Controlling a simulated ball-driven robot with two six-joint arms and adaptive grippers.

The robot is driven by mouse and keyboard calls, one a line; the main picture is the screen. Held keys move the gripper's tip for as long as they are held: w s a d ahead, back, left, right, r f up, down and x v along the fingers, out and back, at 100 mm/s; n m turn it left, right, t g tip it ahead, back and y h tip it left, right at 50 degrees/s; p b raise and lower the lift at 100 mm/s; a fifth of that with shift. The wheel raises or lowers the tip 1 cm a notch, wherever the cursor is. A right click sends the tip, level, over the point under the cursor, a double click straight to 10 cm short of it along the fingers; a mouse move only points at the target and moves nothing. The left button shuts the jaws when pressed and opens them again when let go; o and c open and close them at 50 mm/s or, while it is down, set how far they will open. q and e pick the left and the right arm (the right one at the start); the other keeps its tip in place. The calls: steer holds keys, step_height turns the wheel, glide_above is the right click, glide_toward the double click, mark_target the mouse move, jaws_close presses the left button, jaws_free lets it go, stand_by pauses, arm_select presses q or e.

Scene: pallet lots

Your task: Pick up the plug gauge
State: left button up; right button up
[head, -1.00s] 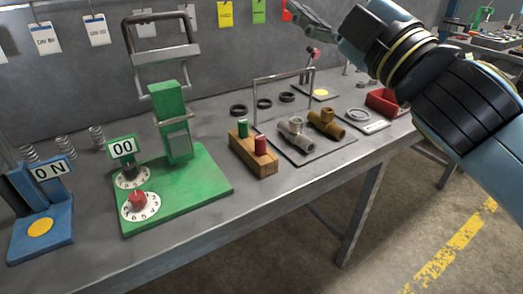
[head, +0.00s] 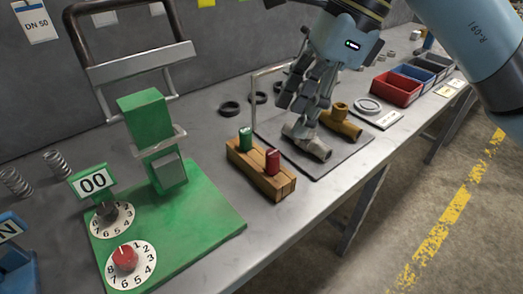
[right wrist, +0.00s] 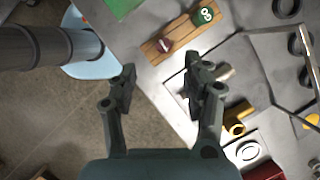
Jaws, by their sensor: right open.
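What looks like the plug gauge is a wooden block (head: 270,182) with a green cylinder (head: 245,139) and a red cylinder (head: 272,161) standing in it, at the middle of the bench. The block also shows at the top of the right wrist view (right wrist: 184,34), with the red top (right wrist: 164,46) and the green top (right wrist: 206,15). My right gripper (head: 303,108) is open and empty, to the right of the block and above the grey pipe fitting (head: 309,146). In the right wrist view its two fingers (right wrist: 159,86) are apart, with the block beyond them. My left gripper is not in view.
A green base with dials (head: 200,228) stands left of the block. A thin metal frame (head: 252,95) rises behind the fittings plate, beside a brass fitting (head: 341,122). Red (head: 397,88) and other bins stand at the right. The bench's front edge is close.

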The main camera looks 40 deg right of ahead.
mark_target(275, 153)
steer(key=x, duration=0.4)
steer(key=shift+a+b, duration=0.15)
steer(key=shift+b, duration=0.15)
steer(key=shift+f, duration=0.25)
steer(key=x, duration=0.4)
steer(key=shift+w+f, duration=0.25)
steer(key=shift+f, duration=0.05)
steer(key=shift+w+f, duration=0.1)
steer(key=shift+f, duration=0.2)
steer(key=shift+c, duration=0.3)
steer(key=c, duration=0.4)
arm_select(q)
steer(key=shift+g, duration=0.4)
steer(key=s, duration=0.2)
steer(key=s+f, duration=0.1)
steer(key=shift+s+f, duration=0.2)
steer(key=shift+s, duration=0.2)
arm_select(e)
jaws_close()
